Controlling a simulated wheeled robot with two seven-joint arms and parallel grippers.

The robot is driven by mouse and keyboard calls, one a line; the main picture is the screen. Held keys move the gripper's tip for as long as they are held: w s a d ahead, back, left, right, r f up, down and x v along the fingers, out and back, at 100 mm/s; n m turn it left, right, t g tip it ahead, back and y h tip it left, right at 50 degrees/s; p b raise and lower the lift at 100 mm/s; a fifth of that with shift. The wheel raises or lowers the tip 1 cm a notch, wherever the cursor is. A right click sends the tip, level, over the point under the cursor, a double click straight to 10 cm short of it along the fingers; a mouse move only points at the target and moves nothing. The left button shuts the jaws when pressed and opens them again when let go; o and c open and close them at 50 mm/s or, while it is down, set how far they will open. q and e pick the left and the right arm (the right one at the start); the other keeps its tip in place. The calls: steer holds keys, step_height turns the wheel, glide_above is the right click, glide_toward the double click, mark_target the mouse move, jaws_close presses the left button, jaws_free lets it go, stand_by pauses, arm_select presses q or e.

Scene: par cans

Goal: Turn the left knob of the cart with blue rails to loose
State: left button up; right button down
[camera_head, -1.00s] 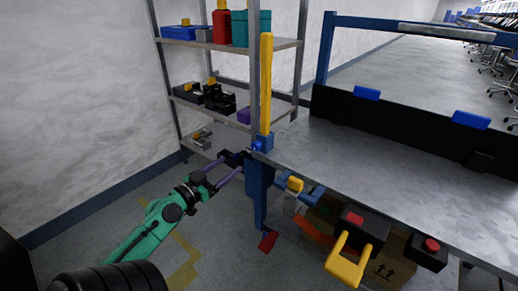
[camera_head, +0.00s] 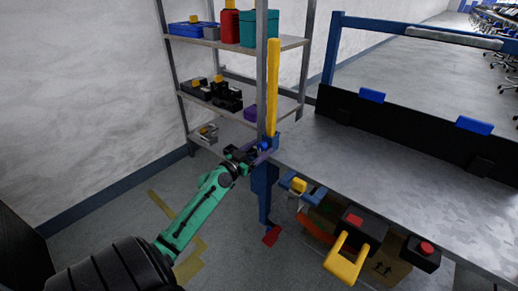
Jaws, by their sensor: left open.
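The cart with blue rails (camera_head: 335,48) has a grey top (camera_head: 390,165) and a blue leg (camera_head: 263,196) at its left corner. A small blue knob (camera_head: 264,147) sits at that corner, below the foot of an upright yellow bar (camera_head: 273,88). My left gripper (camera_head: 262,156) is open at the corner, its purple fingers pointing at the knob and partly overlapping it in the picture. I cannot tell whether the fingers touch the knob. The knob's loose or tight setting is too small to read. My right gripper is not in view.
A metal shelf (camera_head: 290,43) with boxes and tools stands behind the cart's left corner. A yellow handle (camera_head: 345,262), black boxes with red buttons (camera_head: 427,247) and cardboard boxes are along the cart's front and below it.

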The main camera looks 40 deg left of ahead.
arm_select(q)
jaws_close()
